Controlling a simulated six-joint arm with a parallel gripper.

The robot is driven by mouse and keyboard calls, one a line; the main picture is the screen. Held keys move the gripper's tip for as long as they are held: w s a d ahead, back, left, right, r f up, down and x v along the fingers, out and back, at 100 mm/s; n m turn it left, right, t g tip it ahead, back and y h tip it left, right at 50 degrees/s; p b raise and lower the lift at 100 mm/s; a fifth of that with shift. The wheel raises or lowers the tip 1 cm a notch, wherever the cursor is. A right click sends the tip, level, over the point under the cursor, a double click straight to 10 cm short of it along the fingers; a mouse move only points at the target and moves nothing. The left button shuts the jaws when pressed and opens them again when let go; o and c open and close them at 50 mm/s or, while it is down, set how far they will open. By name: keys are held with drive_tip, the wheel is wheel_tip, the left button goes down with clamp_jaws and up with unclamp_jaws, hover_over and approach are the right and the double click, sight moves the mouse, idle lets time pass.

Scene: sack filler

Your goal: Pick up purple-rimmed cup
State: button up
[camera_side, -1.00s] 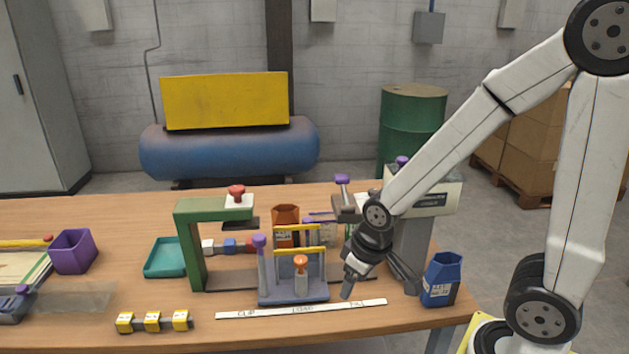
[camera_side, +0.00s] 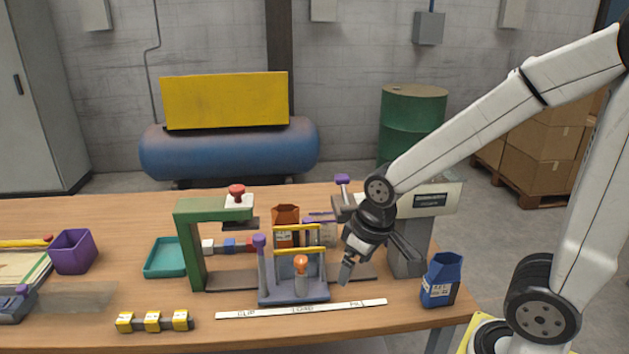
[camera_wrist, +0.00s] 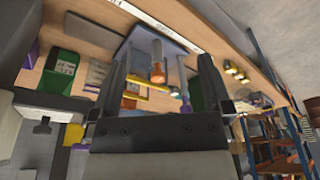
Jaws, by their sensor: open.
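A pale cup-like piece with a purple edge (camera_side: 328,235) stands behind the blue-grey stand, partly hidden; I cannot be sure it is the purple-rimmed cup. My gripper (camera_side: 378,266) is open and empty, above the table to the right of the stand. Its fingers point down and are apart from that piece. In the wrist view, the two fingers of my gripper (camera_wrist: 162,80) are spread wide, with the stand's orange-topped post (camera_wrist: 158,62) showing between them. I cannot make out the cup clearly in the wrist view.
The blue-grey stand (camera_side: 290,297) with yellow bars is left of my gripper. A green press (camera_side: 190,250), an orange container (camera_side: 286,215) and a grey machine (camera_side: 408,245) crowd the area. A blue container (camera_side: 442,280) stands at the right edge.

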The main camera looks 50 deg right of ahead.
drive_tip(key=r+n+g+h, duration=0.1)
drive_tip(key=n+g+h, duration=0.2)
drive_tip(key=n+g, duration=0.45)
hover_over(326, 221)
drive_tip(key=w, duration=0.4)
drive_tip(key=n+t, duration=0.1)
drive_tip(key=t, duration=0.1)
drive_tip(key=shift+n, duration=0.25)
drive_tip(key=shift+w+a+f+x, duration=0.15)
drive_tip(key=shift+a+x, duration=0.15)
drive_tip(key=shift+x, duration=2.15)
drive_tip(key=shift+w+a+f+x, duration=0.1)
drive_tip(key=shift+w+a+x, duration=0.2)
drive_tip(key=shift+x, duration=2.1)
drive_tip(key=shift+w+a+f+x, duration=0.15)
drive_tip(key=shift+a+x, duration=0.2)
drive_tip(key=shift+x, duration=2.1)
drive_tip(key=shift+s, duration=0.1)
drive_tip(key=c, duration=1.3)
drive_tip(key=shift+r, duration=0.15)
